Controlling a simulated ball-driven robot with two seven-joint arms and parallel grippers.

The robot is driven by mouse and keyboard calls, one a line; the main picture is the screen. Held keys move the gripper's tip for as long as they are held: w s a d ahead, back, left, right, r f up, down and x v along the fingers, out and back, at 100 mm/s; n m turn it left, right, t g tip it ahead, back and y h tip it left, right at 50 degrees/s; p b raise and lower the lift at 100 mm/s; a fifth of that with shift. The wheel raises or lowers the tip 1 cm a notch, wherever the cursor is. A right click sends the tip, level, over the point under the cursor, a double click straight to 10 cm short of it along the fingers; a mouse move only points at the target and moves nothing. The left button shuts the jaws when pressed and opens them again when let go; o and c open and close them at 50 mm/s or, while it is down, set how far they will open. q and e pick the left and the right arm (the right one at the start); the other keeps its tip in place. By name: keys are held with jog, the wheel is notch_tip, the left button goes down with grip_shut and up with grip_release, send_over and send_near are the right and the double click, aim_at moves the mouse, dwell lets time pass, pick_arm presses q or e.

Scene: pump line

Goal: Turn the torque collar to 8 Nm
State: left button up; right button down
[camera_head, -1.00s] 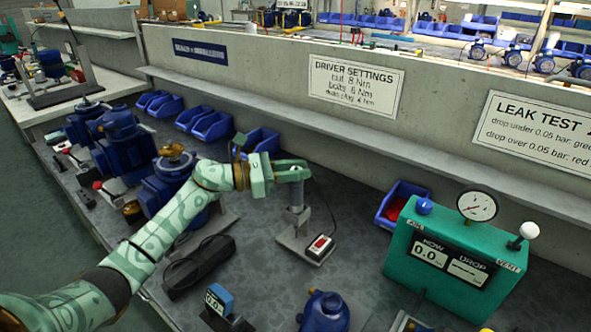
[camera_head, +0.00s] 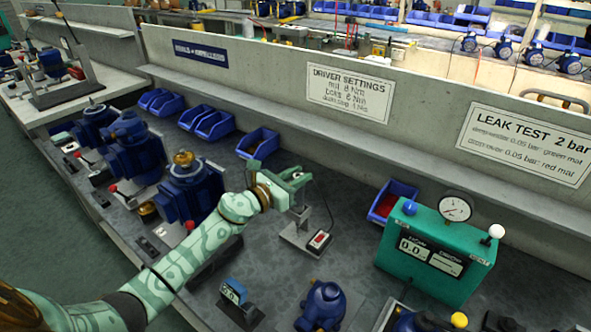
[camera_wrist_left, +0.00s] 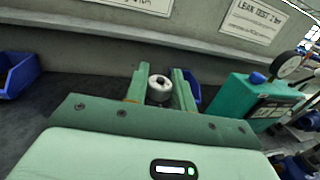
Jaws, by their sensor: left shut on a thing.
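The torque driver (camera_head: 298,220) stands upright on a small grey base plate. Its grey body shows below my left gripper (camera_head: 297,180), and the plate carries a small box with a red display (camera_head: 319,240), too small to read. In the left wrist view, a pale round collar top (camera_wrist_left: 159,88) sits between the two green fingers. My left gripper is shut on this collar, which the hand mostly hides in the head view. The collar's marks cannot be read. The driver settings sign (camera_head: 350,91) hangs behind on the wall. My right gripper is not in view.
A green leak tester (camera_head: 435,255) with a gauge stands to the right. A blue bin with red contents (camera_head: 392,203) is behind it. Blue pumps (camera_head: 190,190) stand at the left, and another pump (camera_head: 322,306) is in front. Bench around the driver plate is mostly clear.

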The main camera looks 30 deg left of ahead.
pick_arm(q)
jog(key=shift+y, duration=0.3)
jog(key=o, duration=1)
jog(key=v, duration=1.6)
jog(key=shift+s, duration=0.15)
jog(key=shift+f, duration=0.1)
